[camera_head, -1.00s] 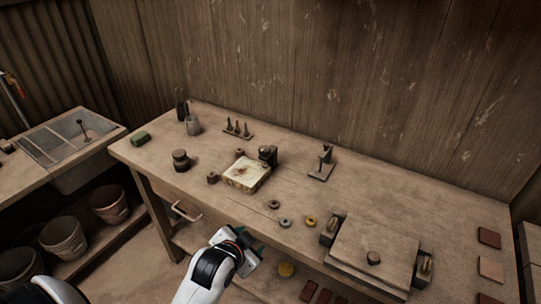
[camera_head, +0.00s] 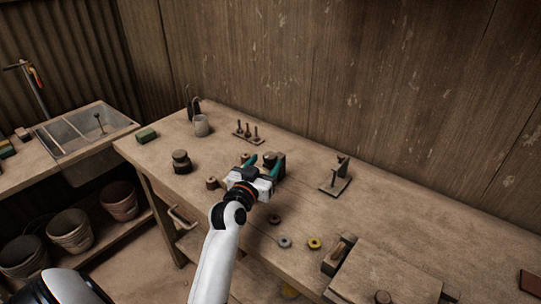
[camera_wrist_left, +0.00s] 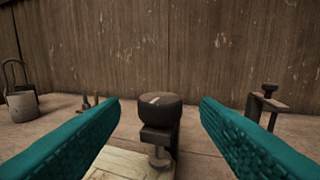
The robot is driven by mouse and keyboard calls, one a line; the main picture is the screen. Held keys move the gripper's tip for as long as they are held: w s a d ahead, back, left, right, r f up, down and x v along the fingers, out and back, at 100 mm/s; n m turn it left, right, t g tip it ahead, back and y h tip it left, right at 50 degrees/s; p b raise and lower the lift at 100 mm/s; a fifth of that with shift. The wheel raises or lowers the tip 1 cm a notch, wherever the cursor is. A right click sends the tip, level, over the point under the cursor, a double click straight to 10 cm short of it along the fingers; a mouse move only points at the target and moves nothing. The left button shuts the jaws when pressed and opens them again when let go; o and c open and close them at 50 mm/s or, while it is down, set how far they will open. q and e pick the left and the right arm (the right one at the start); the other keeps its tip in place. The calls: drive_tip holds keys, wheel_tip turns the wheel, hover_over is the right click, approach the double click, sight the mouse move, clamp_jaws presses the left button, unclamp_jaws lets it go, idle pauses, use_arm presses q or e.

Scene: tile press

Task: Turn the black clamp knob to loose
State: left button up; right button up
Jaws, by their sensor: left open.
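The black clamp knob (camera_wrist_left: 160,108) is a dark round cap with a pale mark on its top, on a dark clamp (camera_wrist_left: 158,138) at the edge of a pale slab (camera_wrist_left: 118,165). In the head view the knob (camera_head: 270,158) shows between the teal fingers. My left gripper (camera_head: 265,166) is open, its two fingers on either side of the knob. In the left wrist view a gap shows between each finger and the knob. In the head view the gripper hides most of the slab. My right gripper is not in view.
A dark stand (camera_head: 336,175) is right of the clamp, and small pegs on a rack (camera_head: 248,134) are behind it to the left. A dark round pot (camera_head: 181,162) and a grey cup (camera_head: 201,126) stand further left. Small rings (camera_head: 314,243) lie in front.

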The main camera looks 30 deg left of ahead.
sight(270, 155)
use_arm(q)
drive_tip(key=w, duration=0.3)
drive_tip(key=shift+w+a, duration=0.25)
drive_tip(key=shift+a, duration=0.1)
drive_tip(key=shift+w, duration=0.3)
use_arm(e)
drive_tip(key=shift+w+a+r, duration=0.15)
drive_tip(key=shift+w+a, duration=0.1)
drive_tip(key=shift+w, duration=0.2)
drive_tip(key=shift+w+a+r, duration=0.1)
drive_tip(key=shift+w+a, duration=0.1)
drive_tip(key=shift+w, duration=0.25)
use_arm(q)
drive_tip(key=c, duration=1)
drive_tip(key=p, duration=0.1)
drive_tip(key=n+y+p, duration=0.1)
drive_tip(key=shift+r+y+p, duration=0.3)
drive_tip(key=shift+f+n+g+y+p, duration=0.2)
drive_tip(key=shift+n+g+y+p, duration=0.1)
drive_tip(key=shift+y, duration=0.1)
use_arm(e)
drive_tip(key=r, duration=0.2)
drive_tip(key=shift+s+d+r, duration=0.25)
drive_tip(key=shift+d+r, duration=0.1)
